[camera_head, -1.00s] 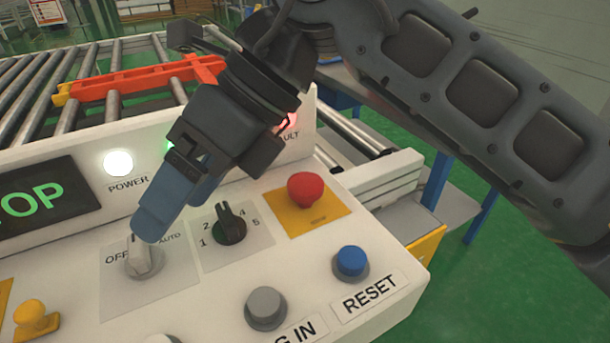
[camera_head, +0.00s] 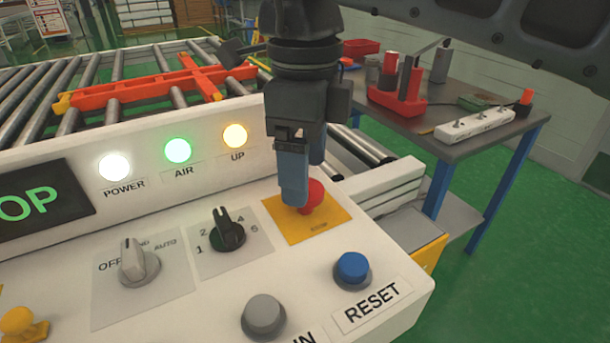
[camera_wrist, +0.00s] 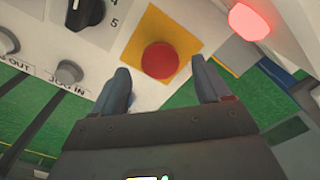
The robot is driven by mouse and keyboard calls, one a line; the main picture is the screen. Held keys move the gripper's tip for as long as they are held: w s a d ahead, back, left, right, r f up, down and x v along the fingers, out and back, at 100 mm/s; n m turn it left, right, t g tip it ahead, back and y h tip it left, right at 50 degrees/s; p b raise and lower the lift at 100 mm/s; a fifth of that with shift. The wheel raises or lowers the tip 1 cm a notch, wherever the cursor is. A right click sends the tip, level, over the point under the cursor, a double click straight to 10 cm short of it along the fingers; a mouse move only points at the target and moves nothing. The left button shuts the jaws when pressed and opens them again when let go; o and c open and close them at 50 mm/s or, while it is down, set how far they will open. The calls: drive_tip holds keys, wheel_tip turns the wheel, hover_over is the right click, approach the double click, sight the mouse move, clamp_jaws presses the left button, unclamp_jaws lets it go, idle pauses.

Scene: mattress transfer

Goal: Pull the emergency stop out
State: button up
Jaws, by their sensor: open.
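The emergency stop is a red mushroom button (camera_head: 314,194) on a yellow square plate (camera_head: 326,226) at the right of the white control panel. My gripper (camera_head: 298,200) hangs over it in the head view, its blue fingers hiding the button's left part. In the wrist view the red button (camera_wrist: 159,60) lies just beyond the fingertips, between their lines. My gripper (camera_wrist: 160,82) is open there, with a finger on each side and nothing between them. I cannot tell whether the fingers touch the button.
A black selector knob (camera_head: 227,235) and a grey switch (camera_head: 137,264) are left of the plate. A blue RESET button (camera_head: 352,269) and a grey button (camera_head: 264,316) are in front. A lit red lamp (camera_wrist: 249,20) is near the right finger. A table (camera_head: 460,143) with tools stands behind right.

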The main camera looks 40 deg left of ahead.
drive_tip(key=shift+f, duration=1.2)
